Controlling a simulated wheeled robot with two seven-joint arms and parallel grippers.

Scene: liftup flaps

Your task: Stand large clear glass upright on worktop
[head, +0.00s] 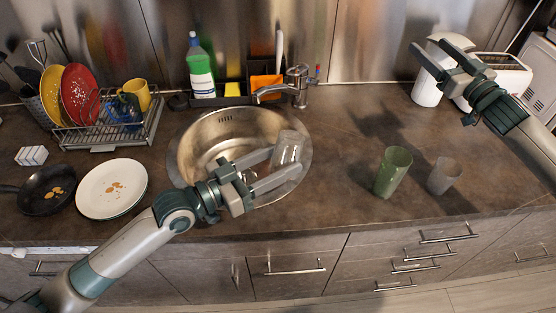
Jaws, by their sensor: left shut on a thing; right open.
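My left gripper (281,167) is shut on a large clear glass (290,147), with one finger on each side of it. It holds the glass over the right part of the round sink (212,141). The glass looks roughly upright, but its lower part is hard to make out against the sink and the fingers. My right gripper (434,59) is open and empty, raised at the upper right in front of the white appliances. The brown worktop (345,140) runs around the sink.
A green glass (393,172) and a smaller clear glass (444,176) stand on the worktop right of the sink. A faucet (299,86) rises behind the sink. A plate (111,188), a pan (46,189) and a dish rack (107,128) are at left. Worktop between sink and green glass is clear.

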